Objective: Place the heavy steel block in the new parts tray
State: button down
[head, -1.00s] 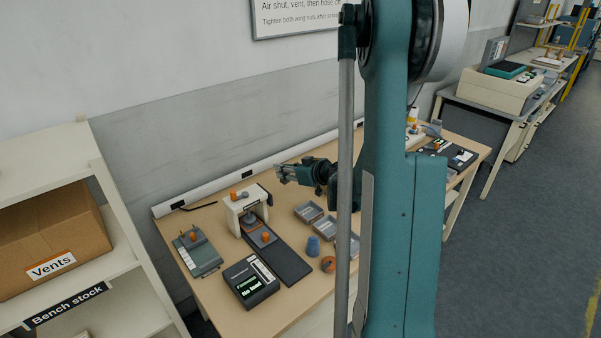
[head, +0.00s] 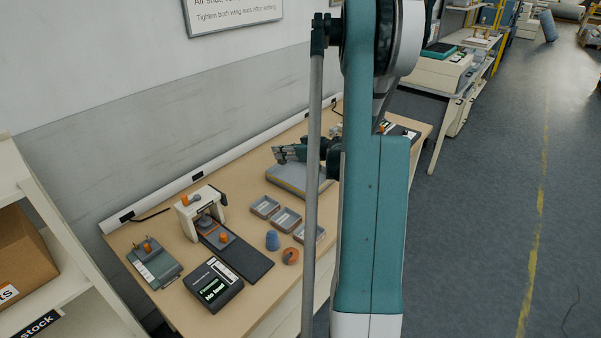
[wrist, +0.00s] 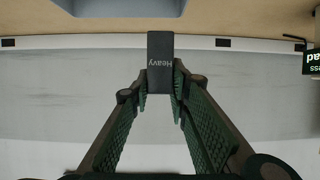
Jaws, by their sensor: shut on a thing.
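The steel block (wrist: 160,62) is dark and marked "Heavy". In the wrist view it sits between the tips of my gripper (wrist: 161,85), which is shut on it. In the head view my gripper (head: 285,154) is over the far side of the bench, above a flat blue-grey tray-like thing (head: 292,183); the block is too small to make out there. Three small grey trays stand in a row: one (head: 264,206), a middle one (head: 286,219) and one (head: 308,233) partly behind my arm. I cannot read which is the new parts tray.
A white press (head: 201,212) with a dark base plate (head: 240,262) stands left of the trays. A display box (head: 213,286) reads "No load". A blue cup-like part (head: 272,240) and an orange roll (head: 290,256) lie before the trays. A grey fixture (head: 155,266) is far left.

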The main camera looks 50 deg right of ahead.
jog(key=s+d, duration=0.3)
jog(key=d, duration=0.3)
jog(key=shift+s+r, duration=0.15)
jog(key=shift+s, duration=0.15)
jog(key=b, duration=0.1)
send_over(297, 178)
notch_tip(297, 178, down, 6)
dwell(0.3)
jog(key=shift+d+f, duration=0.1)
jog(key=shift+f, duration=0.1)
jog(key=shift+f+b, duration=0.55)
jog(key=shift+f, duration=1.25)
jog(key=shift+f, duration=0.2)
jog(key=c, duration=2.2)
grip_release()
jog(key=shift+o, duration=0.2)
jog(key=shift+r, duration=0.2)
